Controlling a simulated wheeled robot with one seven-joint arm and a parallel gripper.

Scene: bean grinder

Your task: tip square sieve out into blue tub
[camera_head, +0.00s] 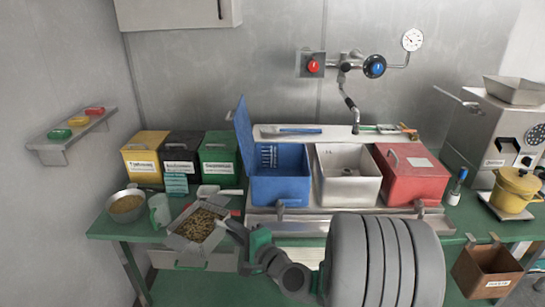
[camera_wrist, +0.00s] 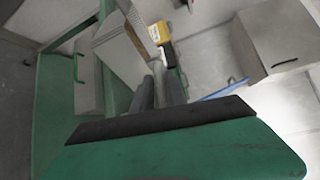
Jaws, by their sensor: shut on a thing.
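The square sieve (camera_head: 178,243) is a grey metal box full of brown bean-like pieces, in front of the green bin and left of the blue tub. My gripper (camera_head: 236,232) is shut on the sieve at its right side and holds it out over the table's front left part. The sieve looks about level. My gripper fingers also show in the wrist view (camera_wrist: 160,88), but their hold is hard to make out there. The blue tub (camera_head: 280,190) stands open, its lid (camera_head: 243,133) raised on the left. Its visible inside looks empty.
An open white tub (camera_head: 347,190) and a closed red tub (camera_head: 412,183) stand right of the blue tub. Yellow (camera_head: 144,153), black (camera_head: 183,155) and green (camera_head: 219,155) bins stand behind the sieve. A bowl (camera_head: 127,208) and a pale green mug (camera_head: 159,212) stand left of it.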

